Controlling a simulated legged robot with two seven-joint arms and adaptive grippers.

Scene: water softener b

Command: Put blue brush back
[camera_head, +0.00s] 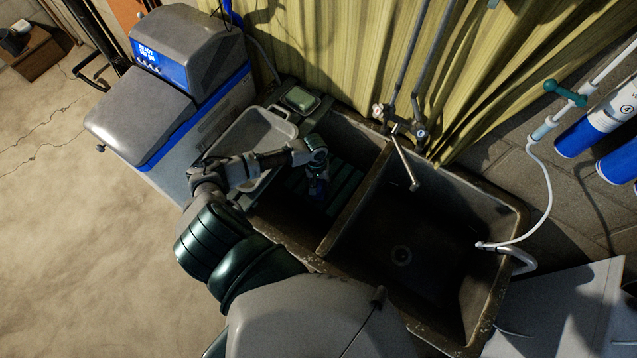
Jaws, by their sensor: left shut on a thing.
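My left gripper (318,172) reaches over the left basin of the double sink (328,255), fingers pointing down. It is shut on a small dark blue thing, which looks like the blue brush (318,188). Most of the brush is hidden by the gripper and the shadow, so its tilt cannot be told. Below it are dark green slats (345,188) in the left basin; whether the brush touches them I cannot tell. My right gripper is not in view.
A grey tray (283,128) and a green soap dish (300,98) are at the sink's left back. A faucet (405,165) reaches over the empty right basin (440,235). A grey and blue water softener (185,50) stands left; a white hose (549,190) hangs right.

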